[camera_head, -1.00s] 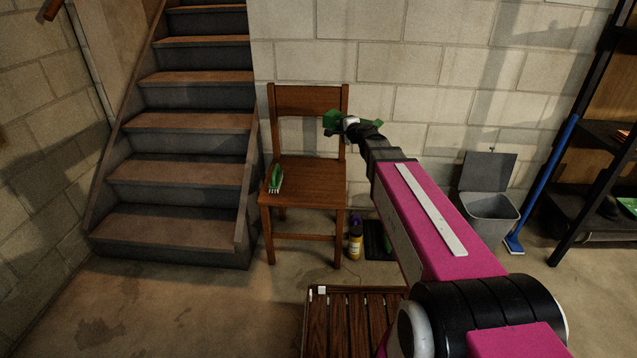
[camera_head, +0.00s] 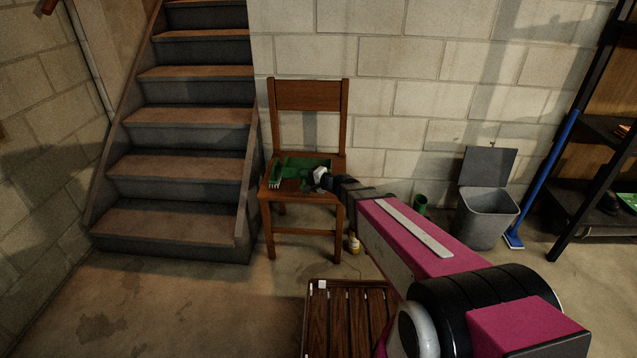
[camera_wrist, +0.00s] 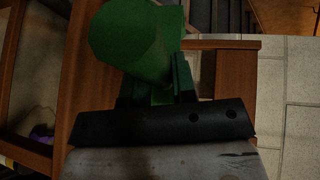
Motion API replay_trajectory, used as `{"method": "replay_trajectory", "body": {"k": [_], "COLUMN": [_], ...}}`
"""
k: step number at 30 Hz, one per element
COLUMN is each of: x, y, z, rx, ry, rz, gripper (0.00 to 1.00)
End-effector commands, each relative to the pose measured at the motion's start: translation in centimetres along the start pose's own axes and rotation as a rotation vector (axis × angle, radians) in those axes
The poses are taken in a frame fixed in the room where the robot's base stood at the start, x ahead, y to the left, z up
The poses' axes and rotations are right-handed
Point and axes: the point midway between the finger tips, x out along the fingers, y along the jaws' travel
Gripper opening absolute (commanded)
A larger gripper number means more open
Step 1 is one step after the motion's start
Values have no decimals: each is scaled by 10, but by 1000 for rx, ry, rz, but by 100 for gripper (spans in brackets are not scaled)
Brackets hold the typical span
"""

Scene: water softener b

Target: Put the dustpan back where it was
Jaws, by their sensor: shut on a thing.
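The green dustpan (camera_head: 305,162) is over the wooden chair's seat (camera_head: 318,197), near its back half. My gripper (camera_head: 316,181) is shut on it from the right. In the wrist view the dustpan (camera_wrist: 135,40) fills the top middle, with its narrow part between my fingers (camera_wrist: 158,92). I cannot tell whether the dustpan touches the seat. A green brush with white bristles (camera_head: 275,180) lies at the seat's left side, close to the dustpan's left end. My gripper hides part of the seat's right side.
A wooden slatted stool (camera_head: 345,310) stands in front of the chair. Stairs (camera_head: 178,180) rise at left.

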Motion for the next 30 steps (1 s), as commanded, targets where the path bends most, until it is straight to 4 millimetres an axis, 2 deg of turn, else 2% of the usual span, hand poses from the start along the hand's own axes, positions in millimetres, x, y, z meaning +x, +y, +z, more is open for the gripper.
{"method": "replay_trajectory", "body": {"k": [1, 3, 12, 20, 27, 30], "x": [6, 8, 18, 19, 26, 26], "y": [8, 17, 48, 58, 88, 94], "z": [-15, -29, -78, -88, -87, -86], "rx": [0, 1, 1, 0, 1, 1], "ry": [2, 2, 1, 0, 0, 0], "rz": [1, 1, 1, 1, 1, 1], "gripper": [1, 1, 1, 1, 1, 1]}}
